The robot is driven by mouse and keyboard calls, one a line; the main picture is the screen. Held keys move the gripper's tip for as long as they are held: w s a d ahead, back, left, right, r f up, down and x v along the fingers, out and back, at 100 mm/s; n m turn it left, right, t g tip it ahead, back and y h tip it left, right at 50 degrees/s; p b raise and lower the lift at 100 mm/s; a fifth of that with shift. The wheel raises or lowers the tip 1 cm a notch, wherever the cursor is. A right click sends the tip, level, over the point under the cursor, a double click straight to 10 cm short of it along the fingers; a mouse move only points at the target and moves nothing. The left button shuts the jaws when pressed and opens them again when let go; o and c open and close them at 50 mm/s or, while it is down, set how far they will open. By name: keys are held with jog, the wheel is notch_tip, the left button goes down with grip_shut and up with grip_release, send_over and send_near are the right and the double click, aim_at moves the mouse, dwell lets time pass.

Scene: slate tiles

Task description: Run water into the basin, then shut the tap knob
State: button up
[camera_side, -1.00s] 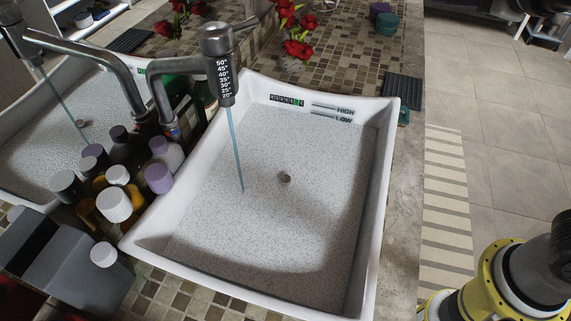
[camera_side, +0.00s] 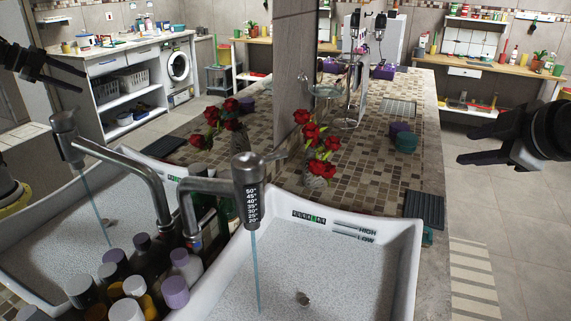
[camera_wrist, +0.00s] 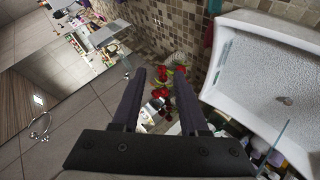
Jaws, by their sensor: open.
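The basin (camera_side: 408,250) is a white sink with a speckled grey floor, a drain and HIGH and LOW marks on its back wall. The grey metal tap (camera_side: 247,190) stands over its left side, with a temperature scale and a lever-like knob (camera_side: 274,156) on top. A thin blue stream of water (camera_side: 256,270) falls from it into the basin. I cannot tell any water depth. My gripper (camera_side: 464,147) is open and empty at the right, well apart from the tap. In the wrist view its fingers (camera_wrist: 160,75) are spread, with the basin (camera_wrist: 222,62) to their right.
Red flowers (camera_side: 318,150) stand behind the tap. Several bottles (camera_side: 176,290) crowd the basin's left side. A dark ribbed mat (camera_side: 427,205) and green and purple tubs (camera_side: 405,141) lie on the tiled counter. A mirror-like surface at left shows a second tap and basin.

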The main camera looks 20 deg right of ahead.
jog(key=s+a+f+m+g+y, duration=0.3)
jog(key=s+a+m+g+y, duration=0.15)
jog(key=a, duration=0.35)
jog(key=s+a+f+m+g+y, duration=0.2)
jog(key=s+a+m+g+y, duration=0.1)
jog(key=a+m+g+y, duration=0.25)
jog(key=w+a+r+m+g+y, duration=0.2)
jog(key=w+a+r+m+y, duration=0.1)
jog(key=w+a+r+y, duration=0.35)
jog(key=m+t+y, duration=0.1)
jog(key=y, duration=0.1)
send_near(282, 153)
jog(key=s+d+r, duration=0.2)
jog(key=s, duration=0.1)
jog(key=w+d+f+m+t, duration=0.1)
jog(key=w+d+f, duration=0.1)
jog(key=x, duration=1.3)
jog(key=shift+w+a+r, duration=0.1)
jog(key=shift+w+a, duration=0.3)
jog(key=shift+a, duration=0.05)
